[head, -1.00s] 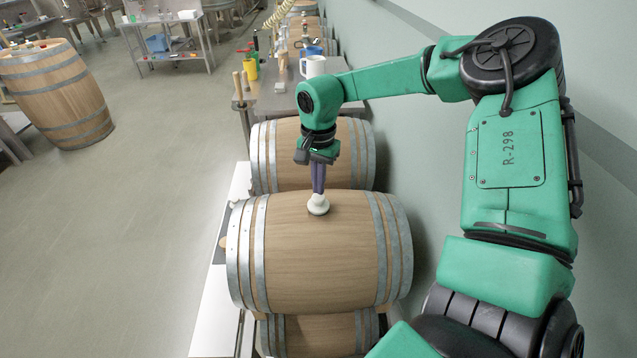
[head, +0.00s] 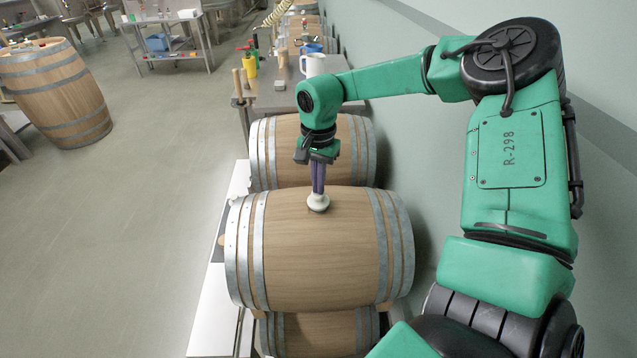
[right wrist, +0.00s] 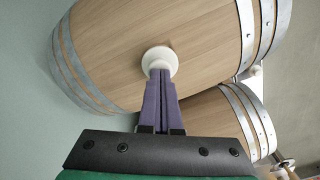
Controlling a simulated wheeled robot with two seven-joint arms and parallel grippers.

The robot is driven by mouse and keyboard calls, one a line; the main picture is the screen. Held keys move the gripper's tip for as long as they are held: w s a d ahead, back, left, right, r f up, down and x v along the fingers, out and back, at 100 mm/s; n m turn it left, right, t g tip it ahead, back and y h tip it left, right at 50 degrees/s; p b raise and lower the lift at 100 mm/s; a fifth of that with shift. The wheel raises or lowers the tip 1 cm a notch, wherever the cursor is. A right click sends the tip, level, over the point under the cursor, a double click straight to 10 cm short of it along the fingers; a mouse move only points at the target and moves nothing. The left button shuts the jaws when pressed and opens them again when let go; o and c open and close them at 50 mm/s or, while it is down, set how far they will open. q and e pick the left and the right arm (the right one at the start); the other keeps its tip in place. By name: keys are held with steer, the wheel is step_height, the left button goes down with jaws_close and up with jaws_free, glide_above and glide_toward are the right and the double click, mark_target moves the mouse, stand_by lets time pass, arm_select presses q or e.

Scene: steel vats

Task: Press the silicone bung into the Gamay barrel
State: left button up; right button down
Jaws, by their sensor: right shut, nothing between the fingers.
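The white silicone bung (head: 318,203) sits at the top of the nearer upper barrel (head: 320,262), midway along its staves. In the right wrist view the bung (right wrist: 159,60) shows as a white disc against the wood. My right gripper (head: 318,190) points down with its purple fingers shut and empty, their tips at the top of the bung. The fingers (right wrist: 160,76) also meet the bung in the right wrist view. The bung hides the hole, so its depth cannot be told. No name is readable on the barrel. My left gripper is out of view.
Another barrel (head: 285,160) lies just behind, and one (head: 318,338) lies below. The wall is close on the right; open floor is on the left.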

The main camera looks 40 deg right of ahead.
steer(key=shift+s+f, duration=0.1)
steer(key=shift+f, duration=0.25)
steer(key=shift+r, duration=0.1)
steer(key=shift+r+p, duration=1.7)
steer(key=shift+r, duration=1.85)
steer(key=shift+f, duration=0.1)
